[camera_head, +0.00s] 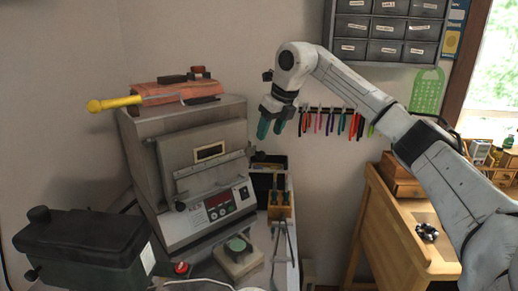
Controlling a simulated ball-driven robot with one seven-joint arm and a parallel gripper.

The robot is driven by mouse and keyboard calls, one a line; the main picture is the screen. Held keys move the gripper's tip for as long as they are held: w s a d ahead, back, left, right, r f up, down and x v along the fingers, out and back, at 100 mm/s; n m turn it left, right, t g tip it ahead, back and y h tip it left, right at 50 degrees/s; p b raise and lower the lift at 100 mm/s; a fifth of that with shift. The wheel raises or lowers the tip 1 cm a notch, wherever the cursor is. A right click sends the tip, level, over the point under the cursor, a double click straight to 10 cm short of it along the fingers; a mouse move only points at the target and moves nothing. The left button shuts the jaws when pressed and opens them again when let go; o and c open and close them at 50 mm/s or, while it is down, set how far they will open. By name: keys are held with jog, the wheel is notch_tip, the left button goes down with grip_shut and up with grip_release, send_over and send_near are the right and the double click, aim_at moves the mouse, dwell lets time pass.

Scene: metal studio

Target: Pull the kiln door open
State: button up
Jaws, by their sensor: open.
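The kiln (185,165) is a grey metal box on the bench at left centre. Its door (203,160) is the front panel with a small yellow-framed window, and it looks shut. My gripper (270,128) hangs above and to the right of the kiln, pointing down with greenish fingertips. It is open and empty, apart from the door.
An orange block with a yellow-handled tool (115,103) lies on the kiln. A dark green machine (85,240) stands at front left. A control panel (220,204) sits below the door. Pliers (340,122) hang on the wall behind my gripper. A wooden desk (400,235) is at right.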

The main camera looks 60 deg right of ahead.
aim_at(262, 152)
jog(key=p+x, duration=0.2)
jog(key=x, duration=0.7)
jog(key=shift+a, duration=0.1)
grip_shut()
dwell(0.4)
